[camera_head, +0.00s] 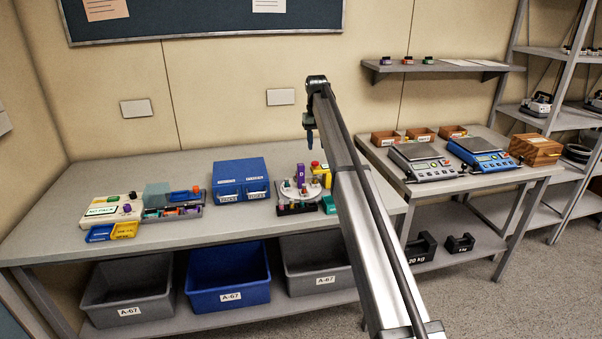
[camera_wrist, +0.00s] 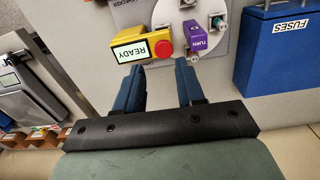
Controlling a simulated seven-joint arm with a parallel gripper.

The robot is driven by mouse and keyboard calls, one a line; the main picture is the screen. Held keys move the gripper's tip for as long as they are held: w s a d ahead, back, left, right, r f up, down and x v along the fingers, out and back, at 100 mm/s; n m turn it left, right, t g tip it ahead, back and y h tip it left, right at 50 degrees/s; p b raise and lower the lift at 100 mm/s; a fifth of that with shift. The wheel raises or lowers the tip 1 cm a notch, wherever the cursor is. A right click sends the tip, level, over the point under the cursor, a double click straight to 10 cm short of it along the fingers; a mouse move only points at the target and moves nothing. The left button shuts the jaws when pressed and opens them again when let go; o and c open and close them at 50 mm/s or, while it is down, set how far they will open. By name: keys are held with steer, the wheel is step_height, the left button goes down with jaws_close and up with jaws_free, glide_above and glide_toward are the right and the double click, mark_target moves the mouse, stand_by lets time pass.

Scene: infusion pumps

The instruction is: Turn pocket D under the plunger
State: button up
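A white round dial (camera_head: 290,188) sits on the checker on the left bench, left of my arm. A purple block (camera_head: 301,174) marked D stands upright at it; a purple part (camera_wrist: 195,37) in the wrist view reads TURN. Pegs stand around the dial, but pocket letters are too small to read. I cannot make out the plunger for certain. A yellow box (camera_wrist: 128,49) with a red button (camera_wrist: 164,48) shows READY beside the dial. My gripper (camera_wrist: 158,72) is open and empty, fingers apart; in the head view it hangs above the bench (camera_head: 310,141).
A blue two-drawer fuse box (camera_head: 241,178) stands left of the checker. Further left are a cream test unit (camera_head: 110,208) and small part trays. Scales (camera_head: 425,165) stand on the right table. Bare bench lies in front of the fuse box.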

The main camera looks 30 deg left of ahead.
steer(key=r, duration=0.2)
glide_above(301, 171)
steer(key=w, duration=0.1)
steer(key=f, duration=1.4)
steer(key=shift+a, duration=0.4)
steer(key=shift+c, duration=0.2)
jaws_close()
